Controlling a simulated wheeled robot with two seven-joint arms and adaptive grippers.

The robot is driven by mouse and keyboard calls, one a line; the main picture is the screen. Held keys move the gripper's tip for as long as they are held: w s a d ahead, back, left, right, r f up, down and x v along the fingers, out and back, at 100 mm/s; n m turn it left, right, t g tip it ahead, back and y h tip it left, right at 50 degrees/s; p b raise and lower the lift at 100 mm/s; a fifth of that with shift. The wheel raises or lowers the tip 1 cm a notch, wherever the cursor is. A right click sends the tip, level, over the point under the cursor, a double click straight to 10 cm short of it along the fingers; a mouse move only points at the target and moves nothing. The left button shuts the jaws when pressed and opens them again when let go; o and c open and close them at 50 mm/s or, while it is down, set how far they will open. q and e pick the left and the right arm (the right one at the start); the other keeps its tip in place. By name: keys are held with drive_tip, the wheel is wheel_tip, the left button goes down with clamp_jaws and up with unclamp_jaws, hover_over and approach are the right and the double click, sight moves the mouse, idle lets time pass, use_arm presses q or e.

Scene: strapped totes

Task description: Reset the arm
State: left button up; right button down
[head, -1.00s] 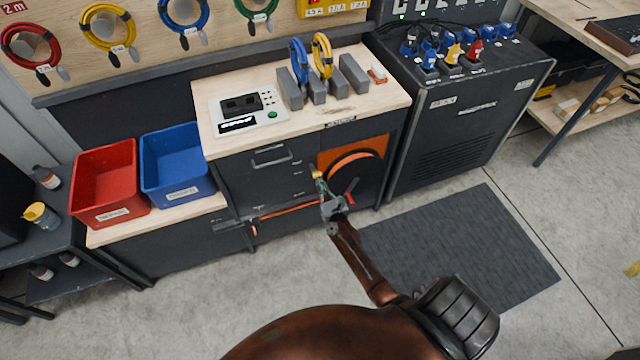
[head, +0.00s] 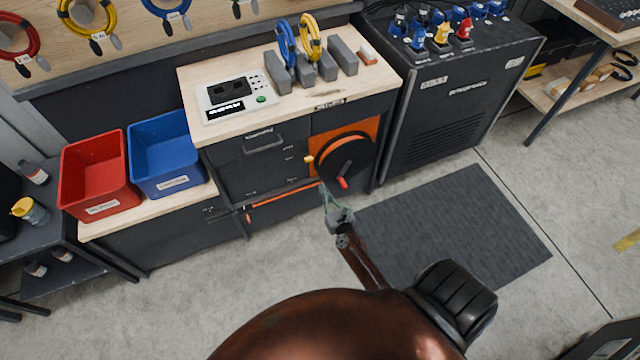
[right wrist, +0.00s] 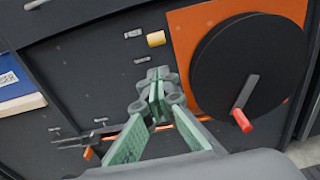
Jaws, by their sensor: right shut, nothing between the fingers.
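My right gripper (head: 324,188) is in front of the dark workbench cabinet, just below and left of the black cable reel (head: 345,160) on its orange panel (head: 314,142). In the right wrist view the green-padded fingers of the right gripper (right wrist: 158,82) meet at the tips with nothing between them. The reel (right wrist: 250,68) with its red handle (right wrist: 241,120) is to the right of the fingers there, apart from them. A yellow knob (right wrist: 156,39) is on the cabinet face beyond the fingertips. My left gripper is not in view.
A red bin (head: 97,178) and a blue bin (head: 165,155) stand on a low shelf at left. The benchtop (head: 300,99) holds a tester (head: 236,98) and grey blocks with cable coils. A dark cabinet (head: 452,110) stands right. An orange rod (head: 283,194) runs low along the bench.

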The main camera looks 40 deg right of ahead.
drive_tip(key=shift+s+a, duration=0.1)
drive_tip(key=shift+s, duration=0.15)
idle(0.4)
drive_tip(key=s+a+f+n+g+y+p, duration=0.15)
drive_tip(key=s+a+f+n+g, duration=0.25)
drive_tip(key=s+f+n, duration=0.9)
drive_tip(key=s+a+f+n+g+y+p, duration=0.1)
drive_tip(key=s+a+f+n+g+y, duration=0.25)
drive_tip(key=s+f+n, duration=0.9)
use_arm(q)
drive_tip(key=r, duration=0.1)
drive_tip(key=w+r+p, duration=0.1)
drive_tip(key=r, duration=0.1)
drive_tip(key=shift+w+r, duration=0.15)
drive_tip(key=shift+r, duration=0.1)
use_arm(e)
drive_tip(key=s+f+n+g, duration=0.3)
drive_tip(key=s+f+n, duration=0.1)
drive_tip(key=s, duration=0.6)
drive_tip(key=s+a+f+n+g, duration=0.1)
drive_tip(key=s+f+n, duration=0.4)
drive_tip(key=s, duration=0.5)
drive_tip(key=s+f+n+g, duration=0.4)
drive_tip(key=s+f+n, duration=0.1)
drive_tip(key=s, duration=0.5)
drive_tip(key=shift+a+n+g, duration=0.2)
drive_tip(key=shift+n+g, duration=0.15)
drive_tip(key=shift+n, duration=0.3)
drive_tip(key=shift+w+f, duration=0.1)
